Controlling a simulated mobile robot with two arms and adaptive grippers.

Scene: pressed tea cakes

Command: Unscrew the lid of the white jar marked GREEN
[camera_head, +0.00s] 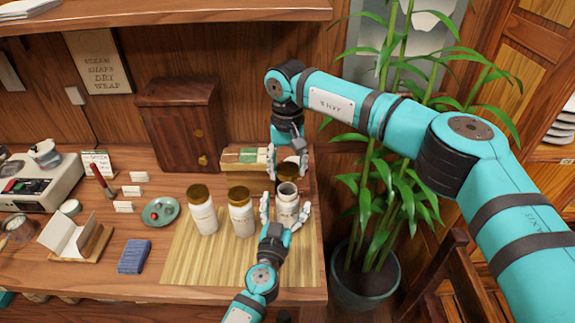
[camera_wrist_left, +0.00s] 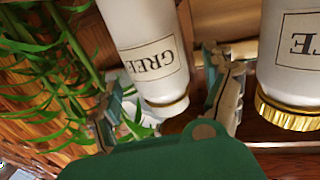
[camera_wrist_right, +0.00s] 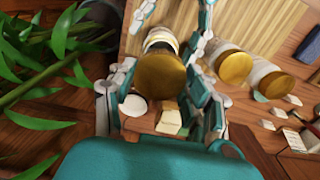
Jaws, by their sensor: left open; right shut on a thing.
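The white jar marked GREEN (camera_head: 287,206) stands at the right of the bamboo mat (camera_head: 178,250). Its label shows in the left wrist view (camera_wrist_left: 152,62), and its mouth is uncovered in the head view. The golden-brown lid (camera_head: 287,170) is off the jar, just above and behind its mouth; it also shows in the right wrist view (camera_wrist_right: 161,74). My right gripper (camera_head: 289,163) is shut on the lid. My left gripper (camera_head: 286,210) is open, its fingers on either side of the jar's body. Whether they touch it I cannot tell.
Two more white jars with golden lids, one in the middle (camera_head: 241,214) and one at the left (camera_head: 202,212), stand beside the GREEN jar. A wooden cabinet (camera_head: 182,125) stands behind. A potted plant (camera_head: 365,270) is right of the table. The mat's front left is clear.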

